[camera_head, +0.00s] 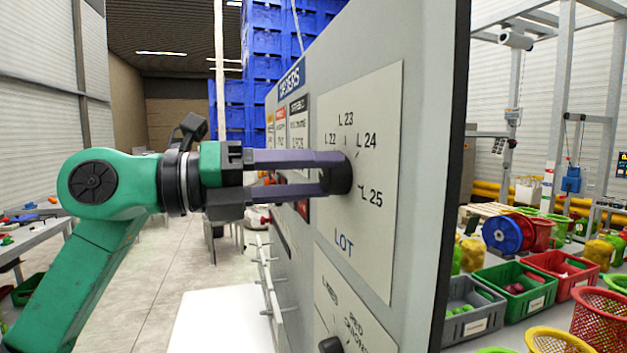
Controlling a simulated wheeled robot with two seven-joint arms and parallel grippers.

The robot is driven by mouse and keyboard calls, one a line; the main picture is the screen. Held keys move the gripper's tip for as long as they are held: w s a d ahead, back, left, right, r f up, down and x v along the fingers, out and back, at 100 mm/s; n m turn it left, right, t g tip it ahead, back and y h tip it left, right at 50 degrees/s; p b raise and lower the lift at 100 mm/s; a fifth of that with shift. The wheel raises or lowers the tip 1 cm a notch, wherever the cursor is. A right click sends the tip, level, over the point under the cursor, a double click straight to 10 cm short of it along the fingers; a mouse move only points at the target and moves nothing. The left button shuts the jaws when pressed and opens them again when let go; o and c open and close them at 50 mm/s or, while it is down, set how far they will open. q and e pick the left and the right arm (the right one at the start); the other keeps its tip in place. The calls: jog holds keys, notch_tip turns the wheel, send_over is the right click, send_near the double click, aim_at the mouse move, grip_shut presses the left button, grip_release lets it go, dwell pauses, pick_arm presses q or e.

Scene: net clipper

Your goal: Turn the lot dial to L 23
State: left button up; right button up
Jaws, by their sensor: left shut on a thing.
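The lot dial (346,173) is a dark round knob on a pale plate (378,250) marked LOT, fixed to an upright grey board. The labels L 22, L 23, L 24 and L 25 stand around it from upper left to lower right, with L 23 at the top. My left gripper (334,173) comes in from the left and is shut on the dial, one purple finger above the other. The fingers hide part of the knob, and I cannot tell which label its pointer faces. My right gripper is not in view.
Below is another plate with a dark knob (331,345). Pegs (266,280) stick out of the board's left part, near a white surface (222,318). The board's dark edge (455,150) stands at right. Beyond it are crates (474,312) and baskets (598,312).

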pick_arm(q)
jog(key=m+b, duration=0.1)
jog(key=m, duration=0.4)
jog(key=shift+f, duration=0.15)
jog(key=m, duration=0.6)
jog(key=shift+b, duration=0.4)
jog(key=shift+m, duration=0.3)
jog(key=o, duration=1.4)
